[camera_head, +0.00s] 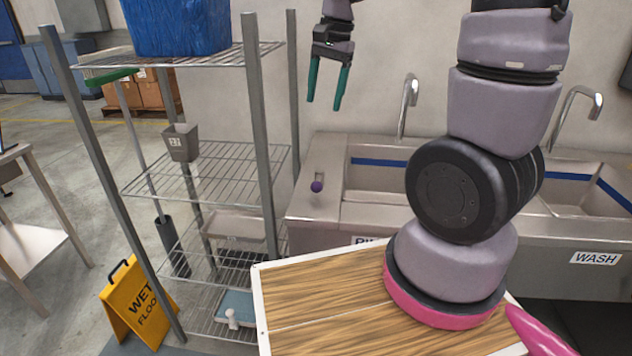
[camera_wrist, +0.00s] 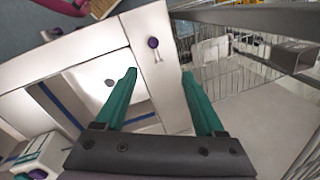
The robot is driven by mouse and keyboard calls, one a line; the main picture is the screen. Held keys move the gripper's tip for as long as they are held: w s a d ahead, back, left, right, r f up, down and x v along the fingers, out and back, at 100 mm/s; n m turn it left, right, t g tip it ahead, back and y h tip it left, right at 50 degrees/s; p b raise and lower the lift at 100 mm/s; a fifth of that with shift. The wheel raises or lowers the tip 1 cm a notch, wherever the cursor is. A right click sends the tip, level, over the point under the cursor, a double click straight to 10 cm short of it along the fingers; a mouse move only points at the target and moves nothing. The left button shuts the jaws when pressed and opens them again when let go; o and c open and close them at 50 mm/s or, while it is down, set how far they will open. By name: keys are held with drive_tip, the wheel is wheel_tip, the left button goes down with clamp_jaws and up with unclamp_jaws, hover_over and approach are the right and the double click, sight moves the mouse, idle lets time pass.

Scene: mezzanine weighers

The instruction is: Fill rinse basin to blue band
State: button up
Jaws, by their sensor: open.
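The rinse basin (camera_head: 378,182) is the left steel basin in the head view, its front label partly hidden by my arm. A blue band (camera_head: 380,162) runs along its inner wall. The basin floor (camera_wrist: 97,92) shows pale with a dark round drain (camera_wrist: 109,82) in the wrist view; I see no water. A curved faucet (camera_head: 408,100) stands behind it. A purple knob (camera_head: 316,186) on a short lever sits on the ledge left of the basin; it also shows in the wrist view (camera_wrist: 153,43). My gripper (camera_head: 324,104) is open and empty, above the ledge, apart from the knob.
A wire shelf rack (camera_head: 205,172) stands close left of the sink, holding a blue bin (camera_head: 180,25) and a grey cup (camera_head: 181,142). The wash basin (camera_head: 580,196) is at right. A yellow wet-floor sign (camera_head: 138,303) stands at lower left.

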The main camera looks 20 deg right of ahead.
sight(316, 181)
drive_tip(key=f+g+h, duration=0.1)
drive_tip(key=f, duration=0.7)
drive_tip(key=w+a+f+m+g+h, duration=0.1)
drive_tip(key=f, duration=0.7)
drive_tip(key=w+f+m, duration=0.1)
drive_tip(key=f, duration=0.7)
drive_tip(key=shift+a+f+g+h, duration=0.1)
drive_tip(key=shift+a+g+h, duration=0.15)
drive_tip(key=shift+g+h, duration=0.15)
drive_tip(key=shift+w, duration=0.1)
clamp_jaws()
